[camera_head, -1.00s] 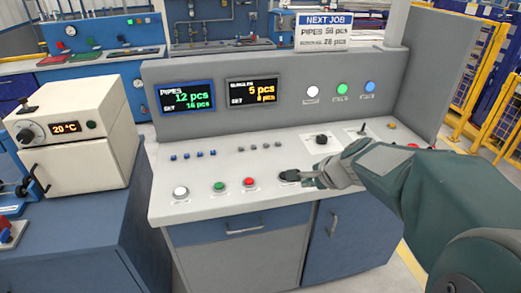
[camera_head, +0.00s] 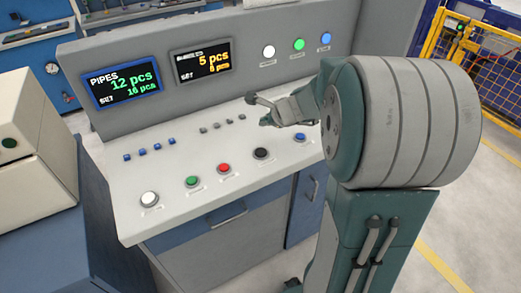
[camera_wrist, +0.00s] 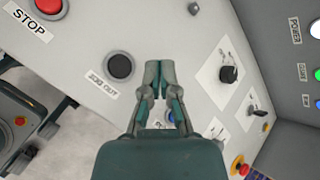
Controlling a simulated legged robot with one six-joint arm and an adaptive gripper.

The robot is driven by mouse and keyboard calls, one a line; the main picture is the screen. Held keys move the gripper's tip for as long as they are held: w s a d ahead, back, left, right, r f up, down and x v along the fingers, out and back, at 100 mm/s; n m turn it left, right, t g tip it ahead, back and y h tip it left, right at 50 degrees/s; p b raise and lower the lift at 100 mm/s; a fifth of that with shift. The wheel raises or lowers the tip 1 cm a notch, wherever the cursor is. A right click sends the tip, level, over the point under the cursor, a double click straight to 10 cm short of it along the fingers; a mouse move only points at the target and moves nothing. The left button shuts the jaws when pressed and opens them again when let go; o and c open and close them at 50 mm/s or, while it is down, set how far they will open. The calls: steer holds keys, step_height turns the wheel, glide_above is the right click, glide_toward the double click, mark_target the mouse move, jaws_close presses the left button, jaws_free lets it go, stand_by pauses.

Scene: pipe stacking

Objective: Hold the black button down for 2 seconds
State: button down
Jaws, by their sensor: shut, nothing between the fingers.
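The black button (camera_head: 262,154) sits uncovered on the console's sloped top, between the red button (camera_head: 224,169) and the blue button (camera_head: 300,138). In the wrist view the black button (camera_wrist: 119,66) is left of my fingertips, with a label beside it. My gripper (camera_head: 257,110) appears above the panel, beyond the black button in the head view. In the wrist view my gripper (camera_wrist: 158,65) is shut and empty, its tips apart from the button in the picture. The fingers partly hide the blue button.
A white button (camera_head: 149,199) and a green button (camera_head: 192,182) are in the same row. A dark knob (camera_wrist: 229,74) is right of my fingers in the wrist view. A display wall (camera_head: 200,55) stands behind the panel. A cream box (camera_head: 35,150) is at left.

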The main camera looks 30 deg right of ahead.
mark_target(262, 152)
steer(key=f, duration=0.8)
steer(key=shift+a, duration=0.25)
steer(key=shift+f, duration=0.35)
steer(key=shift+a, duration=0.2)
steer(key=shift+d, duration=0.1)
steer(key=shift+f, duration=0.1)
stand_by(0.5)
steer(key=shift+f, duration=0.25)
